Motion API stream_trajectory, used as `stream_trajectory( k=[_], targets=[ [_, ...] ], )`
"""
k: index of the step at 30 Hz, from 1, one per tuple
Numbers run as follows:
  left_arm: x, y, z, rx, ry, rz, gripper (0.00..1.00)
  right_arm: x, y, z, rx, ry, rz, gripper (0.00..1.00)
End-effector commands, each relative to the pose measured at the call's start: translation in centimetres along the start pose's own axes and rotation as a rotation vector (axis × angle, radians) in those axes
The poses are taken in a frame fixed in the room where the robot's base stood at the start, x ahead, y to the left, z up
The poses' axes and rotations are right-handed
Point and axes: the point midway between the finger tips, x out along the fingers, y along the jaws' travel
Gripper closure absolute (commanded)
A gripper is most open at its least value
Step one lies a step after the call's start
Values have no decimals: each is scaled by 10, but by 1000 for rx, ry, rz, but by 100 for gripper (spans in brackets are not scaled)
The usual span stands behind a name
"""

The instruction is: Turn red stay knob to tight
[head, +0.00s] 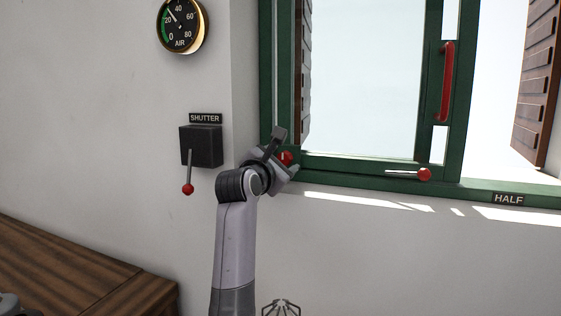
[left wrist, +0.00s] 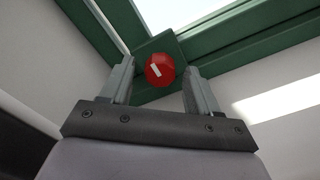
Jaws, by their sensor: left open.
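The red stay knob (head: 287,157) sits at the lower left corner of the green window frame, partly hidden by my left gripper in the head view. In the left wrist view the round red knob (left wrist: 160,70) carries a slanted white mark and lies beyond and between the open fingers. My left gripper (left wrist: 158,88) is open, one finger on each side of the knob, and nothing shows it touching. In the head view my left gripper (head: 284,166) is right at the knob.
A shutter box (head: 201,146) with a red-tipped lever hangs left of my arm. A red-knobbed stay bar (head: 408,174) lies on the lower window frame, and a red handle (head: 446,82) is on the sash. A HALF label (head: 508,199) sits at right. A wooden top (head: 75,270) fills the lower left.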

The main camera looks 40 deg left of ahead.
Motion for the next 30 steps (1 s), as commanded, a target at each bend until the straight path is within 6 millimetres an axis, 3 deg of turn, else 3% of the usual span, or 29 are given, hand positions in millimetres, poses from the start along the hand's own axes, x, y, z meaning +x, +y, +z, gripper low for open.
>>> stream_trajectory(
  k=[1,6,19,30],
  targets=[
    [0,0,0,0,0,0,39,0,0,0,0,0,0,65],
    [0,0,0,0,0,0,94,0,0,0,0,0,0,65],
    [0,0,0,68,1,-1,95,0,0,0,0,0,0,65],
    [0,0,0,356,1,-1,95,0,0,0,0,0,0,65]
  ],
)
